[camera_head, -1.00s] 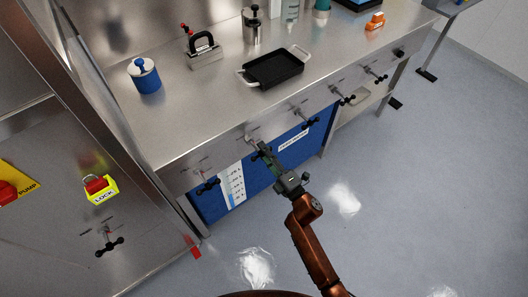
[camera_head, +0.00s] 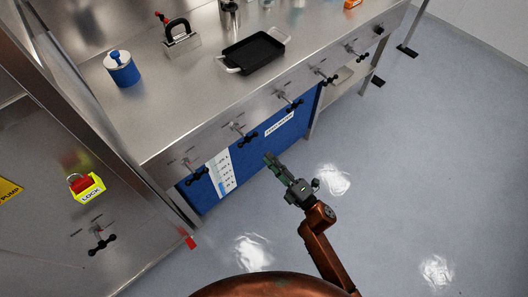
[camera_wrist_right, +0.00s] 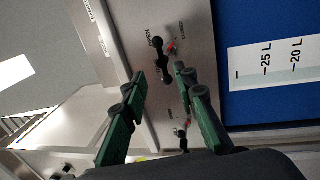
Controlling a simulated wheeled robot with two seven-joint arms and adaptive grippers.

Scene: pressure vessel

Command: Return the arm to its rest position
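My right arm (camera_head: 322,250), copper-coloured, comes up from the bottom of the head view. Its dark green gripper (camera_head: 268,157) is stretched out in front of the bench's valve panel, apart from the black valve handle (camera_head: 246,138) up and left of it. In the right wrist view the two green fingers (camera_wrist_right: 160,75) stand apart with nothing between them; a black valve handle (camera_wrist_right: 160,60) with a red mark shows beyond the tips. My left gripper is in neither view.
The floor right of my arm is clear.

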